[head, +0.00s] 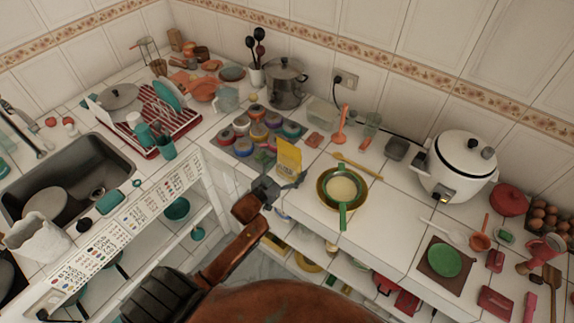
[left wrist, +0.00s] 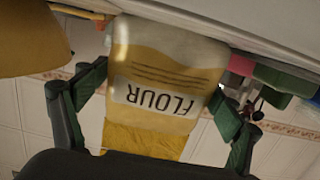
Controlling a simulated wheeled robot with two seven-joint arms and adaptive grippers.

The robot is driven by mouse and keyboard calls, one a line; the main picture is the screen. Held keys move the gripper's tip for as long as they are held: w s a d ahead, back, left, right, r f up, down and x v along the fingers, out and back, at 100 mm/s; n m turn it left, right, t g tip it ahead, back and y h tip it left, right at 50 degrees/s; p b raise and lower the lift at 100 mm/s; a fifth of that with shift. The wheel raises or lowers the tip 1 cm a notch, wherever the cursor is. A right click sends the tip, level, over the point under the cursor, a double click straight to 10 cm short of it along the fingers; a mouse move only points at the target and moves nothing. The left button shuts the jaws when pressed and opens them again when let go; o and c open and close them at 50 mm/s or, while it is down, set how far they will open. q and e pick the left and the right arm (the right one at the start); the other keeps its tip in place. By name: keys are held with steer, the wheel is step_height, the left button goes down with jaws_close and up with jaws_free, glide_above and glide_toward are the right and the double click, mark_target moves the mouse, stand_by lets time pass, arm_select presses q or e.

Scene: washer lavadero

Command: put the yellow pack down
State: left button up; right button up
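The yellow pack (head: 289,158) stands upright near the front edge of the white tiled counter in the head view. In the left wrist view the yellow pack (left wrist: 160,75) appears upside down, with the word FLOUR on its label and its base close to the counter surface (left wrist: 260,20). I cannot tell whether the base touches. My left gripper (head: 284,181) reaches in from the front. Its two fingertips (left wrist: 162,88) lie against the pack's two sides, shut on it. My right gripper is not in view.
A yellow pan (head: 327,188) with a green handle is just right of the pack. A tray of several colourful jars (head: 237,151) is to its left. A yellow spatula (head: 357,166) and an orange ladle (head: 339,137) lie behind. A white rice cooker (head: 452,170) stands farther right.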

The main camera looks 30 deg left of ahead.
arm_select(q)
steer(key=shift+o, duration=1.4)
steer(key=shift+r, duration=0.2)
steer(key=shift+s+f, duration=0.1)
steer(key=shift+s, duration=0.25)
steer(key=s+a+r, duration=0.1)
steer(key=s, duration=1)
steer(key=shift+r, duration=0.2)
steer(key=shift+s, duration=0.1)
